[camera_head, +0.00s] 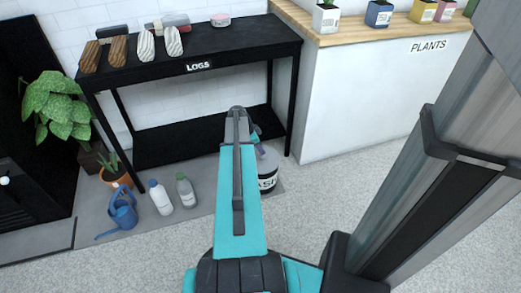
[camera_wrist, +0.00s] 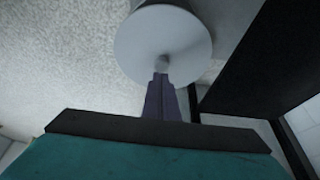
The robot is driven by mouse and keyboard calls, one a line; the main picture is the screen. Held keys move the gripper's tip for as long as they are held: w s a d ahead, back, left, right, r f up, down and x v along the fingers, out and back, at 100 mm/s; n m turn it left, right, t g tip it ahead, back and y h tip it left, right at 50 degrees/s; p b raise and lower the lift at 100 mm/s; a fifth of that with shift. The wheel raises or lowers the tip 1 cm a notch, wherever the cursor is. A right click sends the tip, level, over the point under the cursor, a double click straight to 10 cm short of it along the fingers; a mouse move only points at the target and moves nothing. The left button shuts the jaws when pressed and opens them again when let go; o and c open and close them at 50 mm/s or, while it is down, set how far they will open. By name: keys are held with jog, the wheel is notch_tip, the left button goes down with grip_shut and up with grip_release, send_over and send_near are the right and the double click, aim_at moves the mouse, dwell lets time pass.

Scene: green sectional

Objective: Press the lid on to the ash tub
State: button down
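The ash tub (camera_head: 268,179), pale with a black-lettered label, stands on the floor in front of the black table's right end. My arm hides its left part in the head view. The lid (camera_wrist: 140,45), a round light-grey disc with a small knob, fills the top middle of the wrist view. My gripper (camera_wrist: 162,76) points at the lid's centre, and its dark fingers are close together on the knob. Whether the lid sits fully down on the tub's rim cannot be seen.
A black table (camera_head: 235,38) marked LOGS stands behind the tub, its right leg close by. A blue watering can (camera_head: 122,212) and two bottles (camera_head: 160,197) are on the floor to the left. A white counter (camera_head: 345,100) is at right. The front floor is open.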

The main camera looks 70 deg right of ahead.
jog(key=shift+f, duration=0.5)
dwell(1.2)
jog(key=shift+r, duration=0.1)
jog(key=shift+r+p, duration=0.8)
jog(key=shift+r, duration=0.6)
